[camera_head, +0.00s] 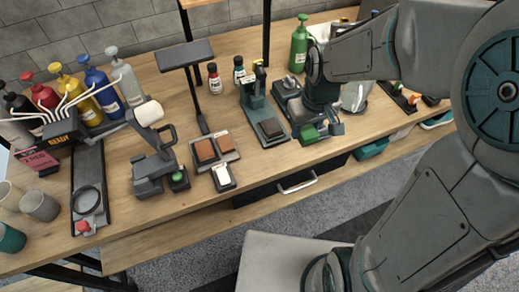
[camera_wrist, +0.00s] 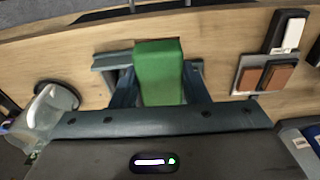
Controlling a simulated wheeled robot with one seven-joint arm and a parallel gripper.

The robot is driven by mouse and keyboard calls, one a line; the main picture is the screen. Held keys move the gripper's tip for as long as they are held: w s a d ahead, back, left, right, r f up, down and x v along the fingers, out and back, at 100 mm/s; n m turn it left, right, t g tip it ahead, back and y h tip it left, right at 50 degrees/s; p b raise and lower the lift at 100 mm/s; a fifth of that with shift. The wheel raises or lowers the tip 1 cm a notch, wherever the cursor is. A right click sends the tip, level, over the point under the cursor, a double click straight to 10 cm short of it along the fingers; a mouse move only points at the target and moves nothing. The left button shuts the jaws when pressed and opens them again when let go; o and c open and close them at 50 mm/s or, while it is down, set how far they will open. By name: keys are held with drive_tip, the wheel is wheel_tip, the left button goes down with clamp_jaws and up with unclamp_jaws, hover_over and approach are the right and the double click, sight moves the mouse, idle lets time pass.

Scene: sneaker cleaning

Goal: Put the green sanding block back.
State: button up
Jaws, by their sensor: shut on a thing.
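The green sanding block (camera_head: 309,134) is at my gripper's tip, near the table's front edge. In the wrist view the green block (camera_wrist: 159,72) sits between the two fingers. My gripper (camera_head: 322,130) is shut on it. A grey-teal piece (camera_wrist: 107,62) shows beside and partly behind the block in the wrist view; the block hides much of it. I cannot tell whether the block touches it. A pale tray (camera_wrist: 243,79) with two brown blocks (camera_wrist: 277,77) lies to the right in the wrist view; the brown blocks also show in the head view (camera_head: 205,150).
A white-topped block in a dark holder (camera_head: 222,177) lies by the brown blocks. A teal stand with a dark pad (camera_head: 270,129) is just left of my gripper. A green bottle (camera_head: 299,46) stands behind. Several spray bottles (camera_head: 98,90) crowd the left.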

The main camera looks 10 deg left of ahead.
drive_tip(key=shift+s+a, duration=0.1)
drive_tip(key=shift+a, duration=0.15)
hover_over(256, 159)
drive_tip(key=f, duration=0.6)
drive_tip(key=shift+s+d+f, duration=0.2)
drive_tip(key=shift+d+f, duration=0.05)
drive_tip(key=shift+f, duration=2.1)
drive_tip(key=shift+f, duration=0.15)
drive_tip(key=o, duration=0.9)
drive_tip(key=shift+o, duration=0.2)
wheel_tip(256, 159, up, 12)
drive_tip(key=s+p, duration=0.1)
drive_tip(key=shift+s+d, duration=0.15)
drive_tip(key=shift+d, duration=0.2)
